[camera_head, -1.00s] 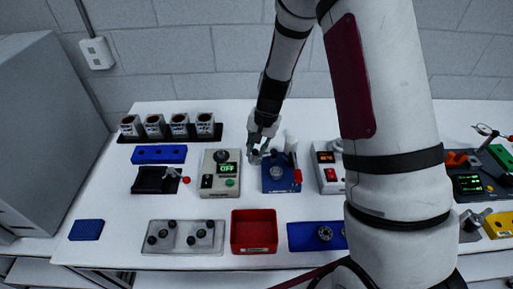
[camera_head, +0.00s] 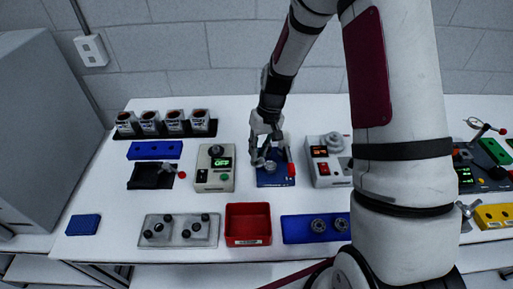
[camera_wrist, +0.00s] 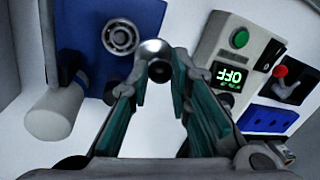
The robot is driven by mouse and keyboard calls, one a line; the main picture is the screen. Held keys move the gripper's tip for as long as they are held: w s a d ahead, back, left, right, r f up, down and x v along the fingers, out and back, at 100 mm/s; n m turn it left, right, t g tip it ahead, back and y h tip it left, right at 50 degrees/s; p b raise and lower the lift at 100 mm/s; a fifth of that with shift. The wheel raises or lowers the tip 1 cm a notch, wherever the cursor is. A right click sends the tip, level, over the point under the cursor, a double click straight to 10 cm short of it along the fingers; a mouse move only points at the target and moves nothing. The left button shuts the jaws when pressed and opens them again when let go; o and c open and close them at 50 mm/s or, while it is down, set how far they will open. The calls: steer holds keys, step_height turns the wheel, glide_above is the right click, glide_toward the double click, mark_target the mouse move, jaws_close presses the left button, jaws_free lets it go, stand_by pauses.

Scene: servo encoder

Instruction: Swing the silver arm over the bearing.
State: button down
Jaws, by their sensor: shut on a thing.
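The blue bearing fixture (camera_head: 276,181) stands on the table near the middle in the head view. In the wrist view its blue plate (camera_wrist: 88,12) is at the top left. The round bearing (camera_wrist: 120,37) sits on the plate, uncovered in the wrist view. The silver arm's rounded end (camera_wrist: 152,47) is just right of the bearing, not over it. My gripper (camera_head: 262,161) is low at the fixture's left side. In the wrist view my gripper (camera_wrist: 154,72) is shut on the silver arm's end. The rest of the silver arm is hard to make out.
A grey box with an OFF display (camera_head: 214,178) stands close on the left. A white box with a red switch (camera_head: 327,170) stands close on the right. A red tray (camera_head: 248,238) is in front. A white cylinder (camera_wrist: 53,113) rises beside the bearing.

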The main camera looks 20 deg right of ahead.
steer(key=n, duration=0.1)
steer(key=s+d+n, duration=0.1)
steer(key=n, duration=0.1)
steer(key=shift+s+d+n+g, duration=0.15)
steer(key=shift+d+n+g, duration=0.1)
steer(key=shift+n+g, duration=0.05)
steer(key=shift+s+d+n+g, duration=0.2)
steer(key=shift+d+n, duration=0.3)
steer(key=shift+n, duration=0.5)
steer(key=shift+s+d+n+g, duration=0.2)
steer(key=shift+d+n, duration=0.3)
steer(key=shift+n, duration=0.5)
steer(key=shift+d, duration=0.1)
steer(key=c, duration=1.5)
jaws_free()
steer(key=shift+o, duration=0.2)
steer(key=v, duration=1.2)
steer(key=shift+a, duration=0.3)
